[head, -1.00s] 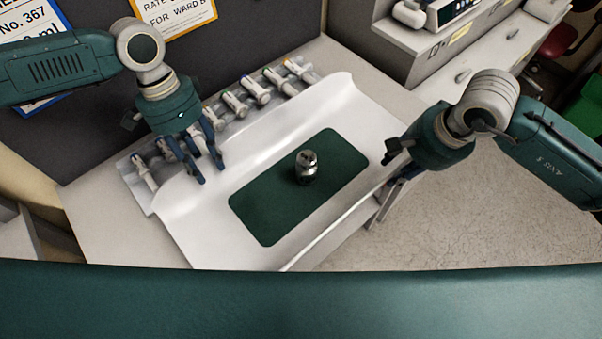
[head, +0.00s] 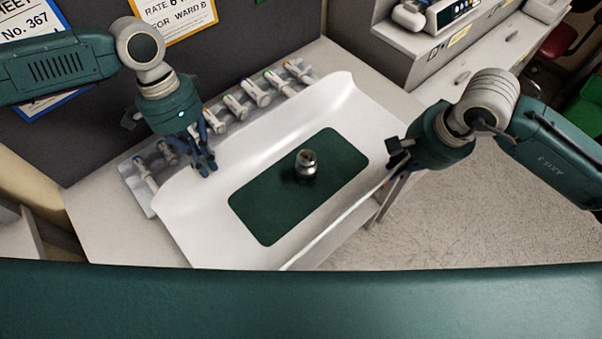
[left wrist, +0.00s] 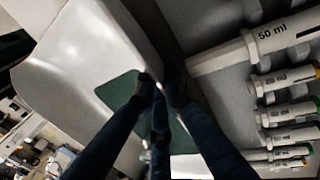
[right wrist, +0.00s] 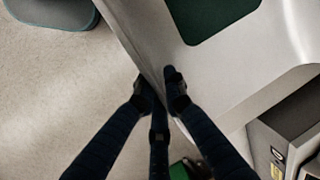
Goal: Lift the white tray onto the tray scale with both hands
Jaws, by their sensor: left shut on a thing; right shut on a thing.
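The white tray (head: 205,225) lies on the table with raised, curved long sides. A dark green mat (head: 260,215) lies in its middle, with a small shiny metal piece (head: 306,167) upright on it. My left gripper (head: 207,168) is shut on the tray's far long rim, left of the middle; the rim also shows between its fingers in the left wrist view (left wrist: 158,85). My right gripper (head: 393,160) is shut on the rim at the right; its fingers meet on the edge in the right wrist view (right wrist: 165,85). I cannot pick out a tray scale.
Behind the tray, a grey rack (head: 140,185) holds several syringes (head: 262,94), close to my left gripper. A dark partition (head: 90,130) stands behind the table (head: 105,225). A counter (head: 440,75) with a pump (head: 450,14) stands at the back right. Open floor (head: 480,220) lies right.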

